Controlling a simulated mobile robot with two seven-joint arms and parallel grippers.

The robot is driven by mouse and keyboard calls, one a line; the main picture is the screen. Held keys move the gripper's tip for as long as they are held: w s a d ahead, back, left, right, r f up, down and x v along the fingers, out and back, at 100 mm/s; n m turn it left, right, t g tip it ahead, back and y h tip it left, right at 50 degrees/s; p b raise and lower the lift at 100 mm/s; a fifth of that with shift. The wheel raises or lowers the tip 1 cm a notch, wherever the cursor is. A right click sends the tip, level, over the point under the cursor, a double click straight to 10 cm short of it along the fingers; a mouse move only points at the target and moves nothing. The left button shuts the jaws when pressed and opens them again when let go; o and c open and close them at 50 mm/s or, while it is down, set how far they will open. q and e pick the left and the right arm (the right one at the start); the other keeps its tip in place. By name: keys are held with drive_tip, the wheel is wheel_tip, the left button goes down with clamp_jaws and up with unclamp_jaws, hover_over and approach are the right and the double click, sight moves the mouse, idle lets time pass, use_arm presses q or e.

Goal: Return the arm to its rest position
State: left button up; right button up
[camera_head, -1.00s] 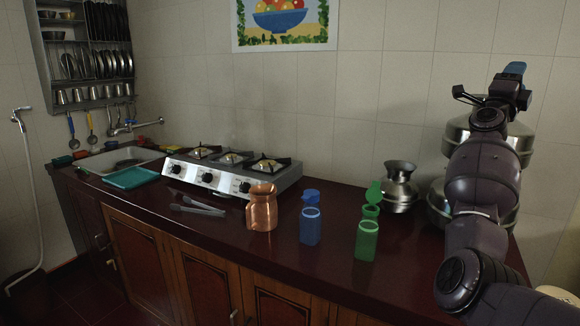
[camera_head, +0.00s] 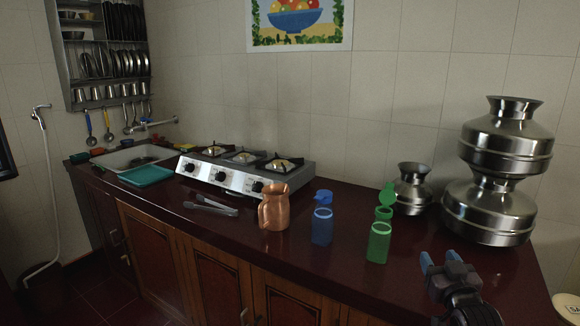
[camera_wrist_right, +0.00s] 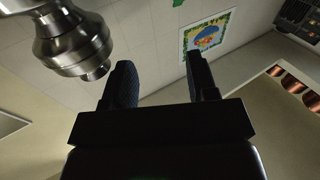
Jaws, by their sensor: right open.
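My right gripper (camera_head: 443,268) is at the lower right of the head view, low near the counter's front edge. Its blue-tipped fingers are apart with nothing between them. In the right wrist view the gripper (camera_wrist_right: 162,80) also shows two spread dark fingers, with the wall and its picture behind them. My left gripper is not clearly in view. The copper pot (camera_head: 274,208) stands upright on the counter, apart from my right gripper.
The dark red counter (camera_head: 330,275) also bears a blue bottle (camera_head: 322,226), a green bottle (camera_head: 378,243), a small steel pot (camera_head: 411,190) and stacked large steel pots (camera_head: 490,212). A stove (camera_head: 230,178), tongs (camera_head: 211,206) and teal tray (camera_head: 146,175) are farther left.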

drive_tip(key=s+a+f+g, duration=0.2)
drive_tip(key=s+f+g, duration=0.1)
drive_tip(key=s+f, duration=1)
drive_tip(key=s+a+f+g, duration=0.3)
drive_tip(key=s+f, duration=1.1)
drive_tip(key=s, duration=0.6)
drive_tip(key=shift+s+a+n+g+y, duration=0.2)
drive_tip(key=shift+a+n+g+y, duration=0.15)
drive_tip(key=shift+g, duration=0.45)
drive_tip(key=shift+d, duration=0.1)
